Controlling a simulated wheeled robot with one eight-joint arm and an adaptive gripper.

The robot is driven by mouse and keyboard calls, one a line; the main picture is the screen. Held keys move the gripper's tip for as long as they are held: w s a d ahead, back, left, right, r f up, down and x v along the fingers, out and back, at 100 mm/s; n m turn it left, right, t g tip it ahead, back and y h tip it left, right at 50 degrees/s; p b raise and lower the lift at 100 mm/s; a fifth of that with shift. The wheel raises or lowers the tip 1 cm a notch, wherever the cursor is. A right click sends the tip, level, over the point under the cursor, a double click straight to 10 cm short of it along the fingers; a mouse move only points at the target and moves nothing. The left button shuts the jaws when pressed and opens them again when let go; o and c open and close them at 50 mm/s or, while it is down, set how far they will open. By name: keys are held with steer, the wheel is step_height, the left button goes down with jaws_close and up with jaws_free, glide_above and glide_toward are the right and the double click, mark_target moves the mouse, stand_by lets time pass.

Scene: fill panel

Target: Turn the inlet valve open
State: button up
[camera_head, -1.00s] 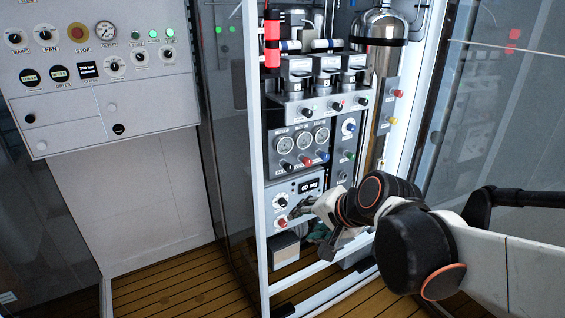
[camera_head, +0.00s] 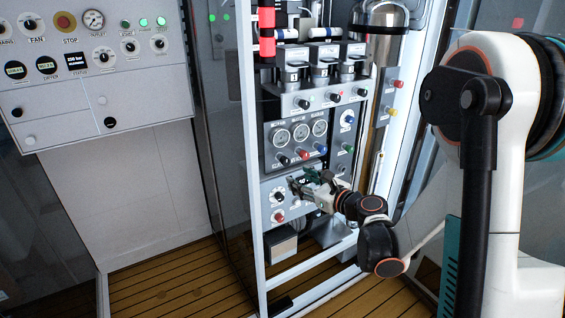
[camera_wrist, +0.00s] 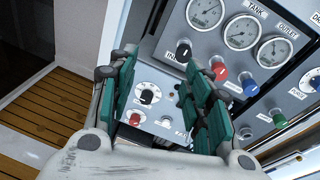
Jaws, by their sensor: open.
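The inlet valve is the black knob (camera_wrist: 183,51) at the left of the row under the gauges in the wrist view; its label is partly hidden and only its first letters show. The same black knob (camera_head: 283,159) shows in the head view, just above my gripper. My gripper (camera_wrist: 160,64) is open, with nothing between its green-padded fingers. In the head view my gripper (camera_head: 302,181) is in front of the lower panel, below the knob row. The black knob stands beyond the fingertips, apart from them.
A red knob (camera_wrist: 218,69) and a blue knob (camera_wrist: 249,87) stand close to the right of the black one. Below are a black dial (camera_wrist: 147,96) and a red button (camera_wrist: 134,118). White frame posts (camera_head: 250,120) stand left of the panels.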

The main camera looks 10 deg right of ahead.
mark_target(287, 163)
steer(key=w+d+f+m+t, duration=0.2)
steer(key=d+f+m, duration=0.15)
steer(key=m, duration=0.25)
steer(key=x, duration=1.2)
steer(key=shift+w+r, duration=0.2)
steer(key=shift+r, duration=0.1)
steer(key=shift+w+a, duration=0.15)
steer(key=shift+w, duration=0.3)
steer(key=shift+r, duration=0.1)
steer(key=c, duration=1.1)
